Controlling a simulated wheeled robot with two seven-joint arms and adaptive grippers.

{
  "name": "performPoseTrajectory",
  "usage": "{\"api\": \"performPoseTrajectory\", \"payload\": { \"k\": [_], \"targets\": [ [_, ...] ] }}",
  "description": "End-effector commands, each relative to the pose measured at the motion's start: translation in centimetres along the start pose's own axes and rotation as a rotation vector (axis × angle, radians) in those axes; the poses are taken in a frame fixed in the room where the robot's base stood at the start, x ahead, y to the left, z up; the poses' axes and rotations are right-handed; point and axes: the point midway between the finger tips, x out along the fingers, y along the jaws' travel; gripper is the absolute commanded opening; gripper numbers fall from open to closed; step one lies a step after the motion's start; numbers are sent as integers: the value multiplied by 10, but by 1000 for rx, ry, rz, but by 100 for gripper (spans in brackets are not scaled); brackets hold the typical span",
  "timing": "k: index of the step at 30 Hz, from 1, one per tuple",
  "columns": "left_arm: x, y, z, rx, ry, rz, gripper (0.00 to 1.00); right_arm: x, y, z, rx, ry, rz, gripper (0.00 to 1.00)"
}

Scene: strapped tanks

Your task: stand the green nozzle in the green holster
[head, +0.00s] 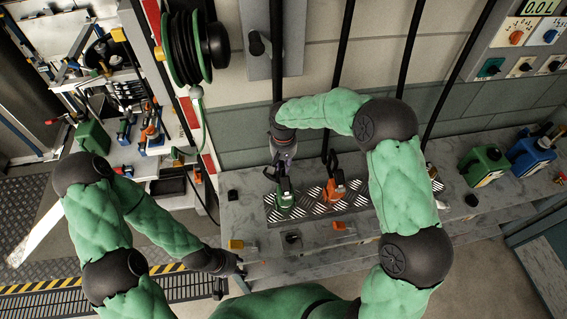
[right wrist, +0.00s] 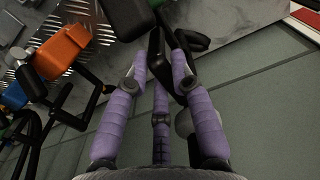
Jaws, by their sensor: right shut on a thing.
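The green nozzle (head: 285,200) is at the left end of the checkered metal plate (head: 352,205) on the grey counter. My right gripper (head: 285,172) reaches down from above and is shut on its black handle.
An orange nozzle (head: 335,187) stands close to the right of the green one and shows in the right wrist view (right wrist: 60,52). Green (head: 484,164) and blue (head: 530,152) canisters stand at the right. A hose reel (head: 185,48) hangs on the wall. Small orange-yellow items lie near the counter's front.

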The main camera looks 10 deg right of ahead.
Motion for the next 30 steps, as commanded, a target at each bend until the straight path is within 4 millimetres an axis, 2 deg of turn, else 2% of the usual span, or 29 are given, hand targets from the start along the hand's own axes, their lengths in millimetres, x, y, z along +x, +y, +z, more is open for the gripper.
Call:
{"api": "performPoseTrajectory", "payload": {
  "k": [19, 20, 22, 30],
  "targets": [
    [9, -3, 0, 0, 0, 0, 40, 13, 0, -1, 1, 2, 0, 0],
    [9, -3, 0, 0, 0, 0, 40, 12, 0, -1, 1, 2, 0, 32],
    [8, -3, 0, 0, 0, 0, 40, 12, 0, -1, 1, 2, 0, 52],
    [8, -3, 0, 0, 0, 0, 40, 14, 0, 1, 0, -2, 0, 52]
  ]
}}
